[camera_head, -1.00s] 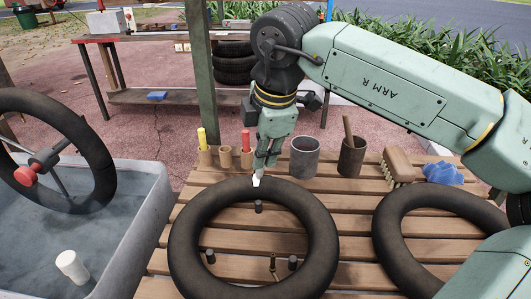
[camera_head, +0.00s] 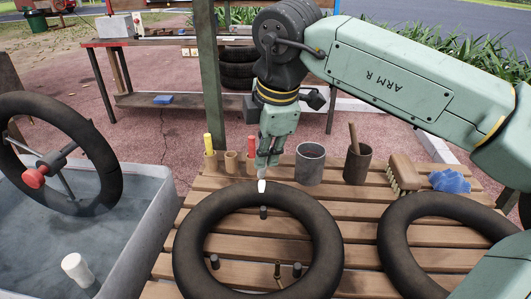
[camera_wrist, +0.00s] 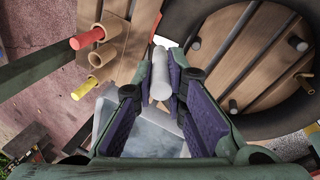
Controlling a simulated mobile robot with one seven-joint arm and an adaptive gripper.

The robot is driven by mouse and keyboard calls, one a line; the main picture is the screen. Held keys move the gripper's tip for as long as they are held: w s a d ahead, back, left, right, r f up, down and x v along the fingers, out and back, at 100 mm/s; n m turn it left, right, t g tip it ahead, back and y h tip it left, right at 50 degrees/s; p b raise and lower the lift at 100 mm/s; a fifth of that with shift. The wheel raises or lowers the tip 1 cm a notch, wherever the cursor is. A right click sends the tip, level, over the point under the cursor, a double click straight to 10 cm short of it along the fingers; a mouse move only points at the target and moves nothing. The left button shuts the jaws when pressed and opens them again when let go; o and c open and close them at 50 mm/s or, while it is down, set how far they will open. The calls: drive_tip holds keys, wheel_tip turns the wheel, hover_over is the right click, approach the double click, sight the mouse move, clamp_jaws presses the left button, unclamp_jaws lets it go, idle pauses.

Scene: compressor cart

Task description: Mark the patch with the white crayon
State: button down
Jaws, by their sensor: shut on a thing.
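My gripper (camera_head: 264,165) points down and is shut on the white crayon (camera_head: 262,186). In the wrist view my gripper (camera_wrist: 158,100) has the crayon (camera_wrist: 160,72) between its fingers, its free end sticking out past them. In the head view the crayon's lower end is at the far rim of the near black inner tube (camera_head: 190,240); I cannot tell whether it touches. A small pale area (camera_wrist: 165,42) shows beyond the crayon in the wrist view; I cannot tell whether it is the patch. No patch is clearly visible in the head view.
Wooden holders with a yellow crayon (camera_head: 208,143) and a red crayon (camera_head: 252,143) stand left of my gripper. A grey cup (camera_head: 310,164), a brown cup (camera_head: 357,164), a brush (camera_head: 404,172) and a blue cloth (camera_head: 450,181) stand right. A water tub (camera_head: 150,230) is left.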

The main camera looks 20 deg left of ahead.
drive_tip(key=shift+r+p, duration=1.4)
drive_tip(key=shift+r, duration=1.35)
